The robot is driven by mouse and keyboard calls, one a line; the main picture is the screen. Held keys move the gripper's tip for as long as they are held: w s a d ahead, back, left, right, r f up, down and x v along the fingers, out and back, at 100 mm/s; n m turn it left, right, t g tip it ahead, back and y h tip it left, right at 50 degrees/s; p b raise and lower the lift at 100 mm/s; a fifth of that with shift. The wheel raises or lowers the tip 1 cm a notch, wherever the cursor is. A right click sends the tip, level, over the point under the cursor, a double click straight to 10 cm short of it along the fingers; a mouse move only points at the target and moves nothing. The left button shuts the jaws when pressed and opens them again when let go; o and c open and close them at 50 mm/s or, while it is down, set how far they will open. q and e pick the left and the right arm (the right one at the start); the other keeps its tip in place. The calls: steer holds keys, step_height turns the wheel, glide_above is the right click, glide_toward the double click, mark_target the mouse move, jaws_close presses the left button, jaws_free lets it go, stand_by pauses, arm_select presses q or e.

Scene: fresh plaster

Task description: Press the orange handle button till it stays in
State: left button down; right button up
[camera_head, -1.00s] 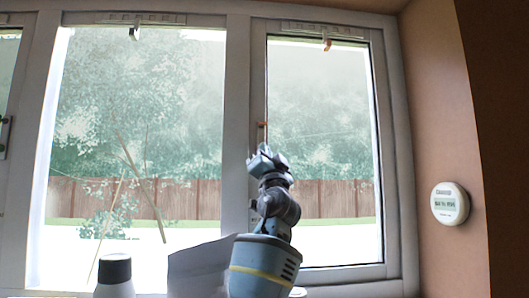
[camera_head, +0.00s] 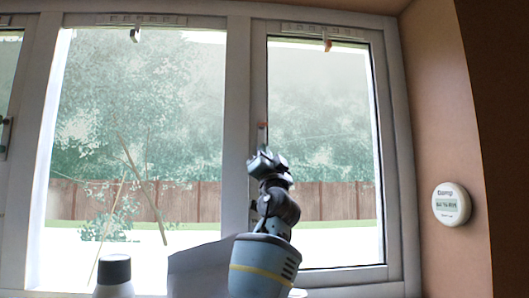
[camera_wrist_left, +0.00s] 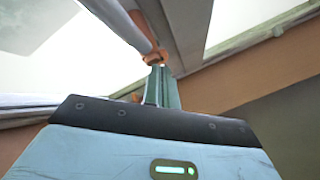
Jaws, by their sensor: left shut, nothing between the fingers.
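The window handle's orange button (camera_head: 262,125) shows as a small orange spot on the white frame post between the two panes. In the left wrist view the orange button (camera_wrist_left: 155,57) is just beyond the fingertips, beside a long pale handle bar. My left gripper (camera_head: 260,157) is a little below the button in the head view. Its teal fingers (camera_wrist_left: 160,72) are shut and empty, pointing toward the button. I cannot tell whether the tips touch it. Whether the button is in or out is too small to tell. My right gripper is not in view.
A white bottle with a black cap (camera_head: 115,270) and a white sheet-like object (camera_head: 198,262) stand low at the left of my arm. A round white thermostat (camera_head: 451,204) is on the right wall. Other small latches (camera_head: 328,45) sit at the panes' top.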

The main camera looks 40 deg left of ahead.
arm_select(q)
steer(key=shift+w+a, duration=0.15)
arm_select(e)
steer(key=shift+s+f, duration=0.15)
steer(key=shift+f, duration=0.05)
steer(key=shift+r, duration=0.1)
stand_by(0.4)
arm_select(q)
steer(key=shift+s+d+p, duration=0.3)
steer(key=shift+s+d, duration=0.3)
steer(key=shift+d, duration=0.1)
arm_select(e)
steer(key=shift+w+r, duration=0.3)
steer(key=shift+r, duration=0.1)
